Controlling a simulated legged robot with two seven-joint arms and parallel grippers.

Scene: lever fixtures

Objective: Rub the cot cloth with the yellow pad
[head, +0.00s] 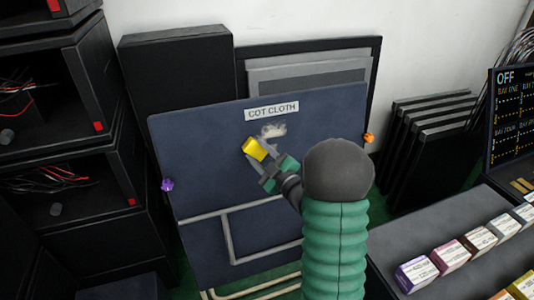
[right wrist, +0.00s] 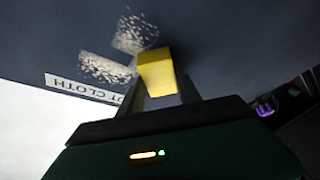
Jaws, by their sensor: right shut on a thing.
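The cot cloth (head: 195,145) is a dark blue panel with a white label reading "COT CLOTH" (head: 271,111). It leans upright at the centre of the head view. The yellow pad (head: 255,148) is held between the fingers of my right gripper (head: 263,160), in front of the cloth below the label. I cannot tell whether the pad touches the cloth. The right wrist view shows the pad (right wrist: 157,73) between the fingers, beside two pale speckled patches (right wrist: 108,69) on the cloth. My left gripper is not in view.
A purple knob (head: 167,185) and an orange knob (head: 368,138) sit at the panel's side edges. Black cabinets with wires (head: 60,180) stand at left. A grey bench (head: 400,250) with several coloured boxes is at right, by a dark display board reading "OFF" (head: 508,115).

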